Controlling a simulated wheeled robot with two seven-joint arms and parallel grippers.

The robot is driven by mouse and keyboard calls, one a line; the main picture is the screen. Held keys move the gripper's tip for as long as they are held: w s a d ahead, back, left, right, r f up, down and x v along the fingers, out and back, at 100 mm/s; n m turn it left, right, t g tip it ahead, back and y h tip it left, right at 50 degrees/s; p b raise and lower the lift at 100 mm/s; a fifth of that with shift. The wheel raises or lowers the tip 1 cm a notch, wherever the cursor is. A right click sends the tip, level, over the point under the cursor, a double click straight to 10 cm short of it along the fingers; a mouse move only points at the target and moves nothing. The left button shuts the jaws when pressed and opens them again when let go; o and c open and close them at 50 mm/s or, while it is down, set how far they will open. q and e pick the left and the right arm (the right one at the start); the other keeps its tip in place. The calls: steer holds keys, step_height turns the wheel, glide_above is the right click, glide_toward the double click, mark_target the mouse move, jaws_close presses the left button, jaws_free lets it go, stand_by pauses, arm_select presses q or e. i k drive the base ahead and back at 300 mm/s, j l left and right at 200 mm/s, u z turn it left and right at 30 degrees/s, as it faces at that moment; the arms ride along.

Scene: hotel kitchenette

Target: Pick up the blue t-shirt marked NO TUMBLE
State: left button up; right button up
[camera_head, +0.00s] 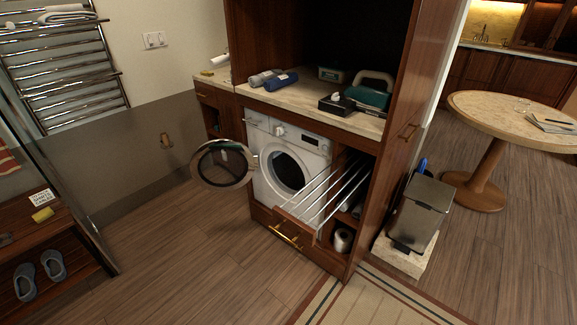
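A blue rolled or folded bundle (282,81) lies on the pale counter (312,98) above the washing machine, beside a grey bundle (262,77). It may be cloth; I cannot tell whether it is a t-shirt, and no NO TUMBLE mark is readable. The washing machine (262,165) stands below the counter. Its round door (224,163) is swung open to the left, and the drum inside is dark, so its contents cannot be told. Neither of my grippers is in view.
A rack of metal bars (335,190) juts out right of the washer opening. A teal case (368,97) and a black box (336,103) share the counter. A pedal bin (420,210) stands right. The wooden floor (190,270) in front is clear.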

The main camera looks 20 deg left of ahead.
mark_target(272, 84)
steer(key=i+j+z, duration=0.1)
steer(key=z, duration=0.25)
steer(key=j+z, duration=0.35)
steer(key=i+j+z, duration=0.1)
steer(key=j+z, duration=0.25)
